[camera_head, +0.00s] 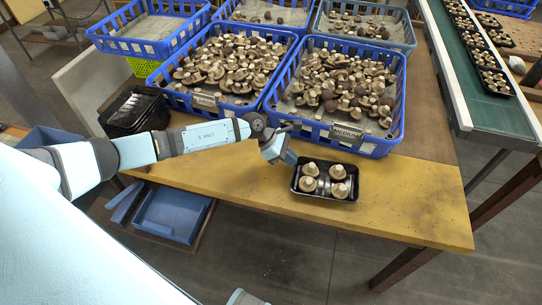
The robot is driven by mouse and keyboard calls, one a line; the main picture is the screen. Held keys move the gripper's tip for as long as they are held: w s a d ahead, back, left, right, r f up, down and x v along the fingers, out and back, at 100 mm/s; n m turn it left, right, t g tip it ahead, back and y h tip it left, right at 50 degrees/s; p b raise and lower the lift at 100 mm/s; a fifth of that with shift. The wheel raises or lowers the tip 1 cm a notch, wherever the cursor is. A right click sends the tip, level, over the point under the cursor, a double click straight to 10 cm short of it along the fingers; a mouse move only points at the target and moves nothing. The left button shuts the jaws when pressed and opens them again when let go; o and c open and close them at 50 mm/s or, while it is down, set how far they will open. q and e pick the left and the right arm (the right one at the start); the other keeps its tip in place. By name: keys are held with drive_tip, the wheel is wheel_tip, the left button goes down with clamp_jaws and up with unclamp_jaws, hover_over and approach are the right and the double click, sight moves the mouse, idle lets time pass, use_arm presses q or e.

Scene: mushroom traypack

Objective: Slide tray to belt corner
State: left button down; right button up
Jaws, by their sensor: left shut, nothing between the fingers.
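A small black tray (325,195) holding several mushrooms (310,169) sits on the yellow wooden table, near its front edge. My left gripper (288,158) is shut and empty, just left of the tray's back left corner; I cannot tell whether it touches the tray. The green conveyor belt (480,52) runs along the right side, with a row of filled black trays on it. The near end of the belt lies beyond the table's right edge.
Blue crates of mushrooms stand behind the tray, the nearest one (375,148) labelled medium. A stack of empty black trays (135,112) is at the left. The yellow table (420,205) is clear to the right of the tray. Blue bins (170,215) sit below the table's left end.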

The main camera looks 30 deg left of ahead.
use_arm(q)
drive_tip(key=w+d+b, duration=0.2)
drive_tip(key=d, duration=0.6)
drive_tip(key=w+d+b, duration=0.2)
drive_tip(key=w+d, duration=0.1)
drive_tip(key=d, duration=0.6)
drive_tip(key=w+d+b, duration=0.2)
drive_tip(key=w+d, duration=0.1)
drive_tip(key=d, duration=0.6)
drive_tip(key=shift+f, duration=0.2)
use_arm(e)
wheel_tip(320, 180, down, 3)
drive_tip(key=shift+w+a+f, duration=0.1)
drive_tip(key=shift+w+a, duration=0.05)
